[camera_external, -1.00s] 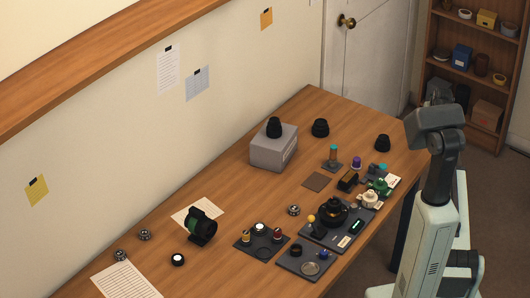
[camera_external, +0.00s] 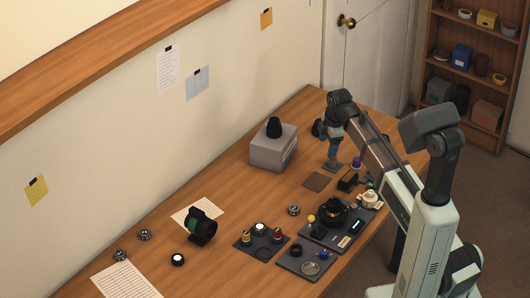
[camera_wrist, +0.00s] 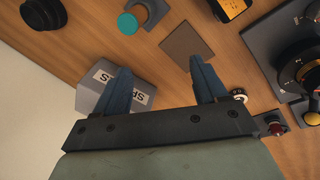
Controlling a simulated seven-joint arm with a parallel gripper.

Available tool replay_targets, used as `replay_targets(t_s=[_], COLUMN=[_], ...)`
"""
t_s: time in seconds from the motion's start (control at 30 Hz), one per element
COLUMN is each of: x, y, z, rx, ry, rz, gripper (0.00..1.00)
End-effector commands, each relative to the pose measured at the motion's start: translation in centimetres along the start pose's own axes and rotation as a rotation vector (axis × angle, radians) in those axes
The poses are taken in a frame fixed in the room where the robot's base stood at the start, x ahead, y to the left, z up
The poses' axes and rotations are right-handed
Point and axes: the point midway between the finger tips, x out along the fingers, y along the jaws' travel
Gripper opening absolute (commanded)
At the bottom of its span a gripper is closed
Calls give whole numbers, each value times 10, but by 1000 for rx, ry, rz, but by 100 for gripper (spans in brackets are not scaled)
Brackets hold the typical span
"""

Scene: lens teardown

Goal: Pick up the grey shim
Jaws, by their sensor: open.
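A thin grey ring (camera_external: 310,268) lies flat on the small dark tray (camera_external: 292,262) at the front edge of the table. It looks like the grey shim, but I cannot be certain. It does not show in the wrist view. My gripper (camera_wrist: 160,70) is open and empty, with its two blue fingers spread apart. In the external view my gripper (camera_external: 333,163) hangs over the back part of the table, well behind the ring, near the grey box.
The grey box (camera_external: 273,152) carries a black part. A brown square pad (camera_wrist: 187,47) and a teal-capped piece (camera_wrist: 128,22) lie close to my fingers. The larger dark tray (camera_external: 318,237) holds a black lens assembly.

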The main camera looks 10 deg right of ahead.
Motion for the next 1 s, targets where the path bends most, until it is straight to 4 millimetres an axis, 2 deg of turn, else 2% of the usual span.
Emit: replay_targets(t_s=[0.03,0.2,0.3,0.43,0.6,0.73,1.0], x=[-4,-18,-26,-35,-42,-40,-8], y=[-13,-54,-78,-103,-123,-129,-136], z=[-23,-82,-112,-140,-159,-163,-161], rx=[-91,-391,-555,-727,-857,-890,-891], ry=[3,12,20,31,41,44,45], rz=[-20,-92,-132,-173,-204,-213,-215], gripper=[72,72,72,72,72,72,72])
